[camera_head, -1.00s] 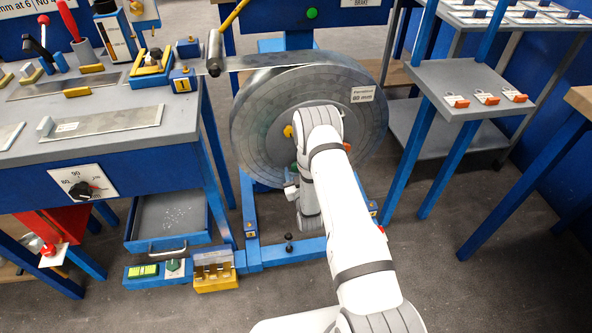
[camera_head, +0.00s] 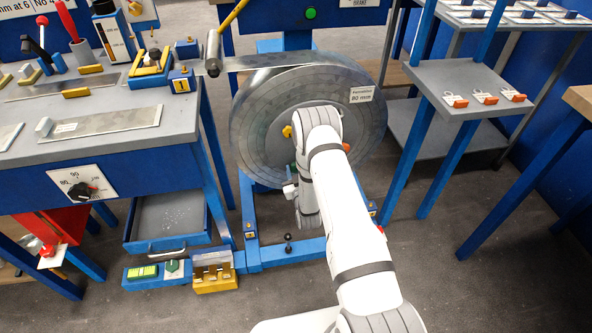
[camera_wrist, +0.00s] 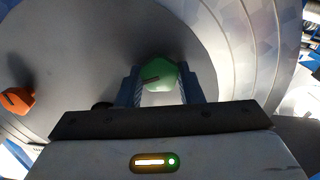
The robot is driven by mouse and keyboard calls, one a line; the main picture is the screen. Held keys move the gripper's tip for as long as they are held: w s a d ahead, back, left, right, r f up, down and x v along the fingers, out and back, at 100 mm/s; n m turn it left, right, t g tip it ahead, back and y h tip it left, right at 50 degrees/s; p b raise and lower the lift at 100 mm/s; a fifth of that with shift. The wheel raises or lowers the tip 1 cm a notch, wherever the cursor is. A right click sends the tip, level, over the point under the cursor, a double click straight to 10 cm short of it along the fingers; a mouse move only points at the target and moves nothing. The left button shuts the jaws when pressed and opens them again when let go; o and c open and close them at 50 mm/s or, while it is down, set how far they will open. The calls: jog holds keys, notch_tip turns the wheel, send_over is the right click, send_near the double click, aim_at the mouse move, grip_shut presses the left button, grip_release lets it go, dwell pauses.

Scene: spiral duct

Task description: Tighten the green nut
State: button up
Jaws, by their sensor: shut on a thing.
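The green nut (camera_wrist: 158,74) sits in front of the grey disc face of the steel strip coil, with a dark slot mark on it. My gripper (camera_wrist: 159,85) is shut on it, one finger on each side, in the wrist view. In the head view my arm reaches to the coil (camera_head: 262,120) and hides most of the nut. Only a small green patch (camera_head: 293,167) shows beside my wrist.
An orange nut (camera_wrist: 17,101) is on the disc left of my gripper in the wrist view. A yellow nut (camera_head: 287,131) shows in the head view. A workbench (camera_head: 100,145) stands left and a grey shelf (camera_head: 465,85) right. The floor at front right is clear.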

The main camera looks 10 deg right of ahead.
jog(key=shift+m+b, duration=0.3)
jog(key=shift+m, duration=0.1)
jog(key=m+b, duration=0.5)
jog(key=m, duration=0.2)
jog(key=m+b, duration=0.5)
jog(key=m, duration=0.2)
jog(key=m+b, duration=0.4)
jog(key=m, duration=0.3)
jog(key=shift+d+f+b, duration=0.25)
jog(key=shift+b, duration=0.15)
jog(key=shift+m, duration=0.5)
jog(key=o, duration=1)
jog(key=shift+c, duration=0.2)
jog(key=shift+s, duration=0.1)
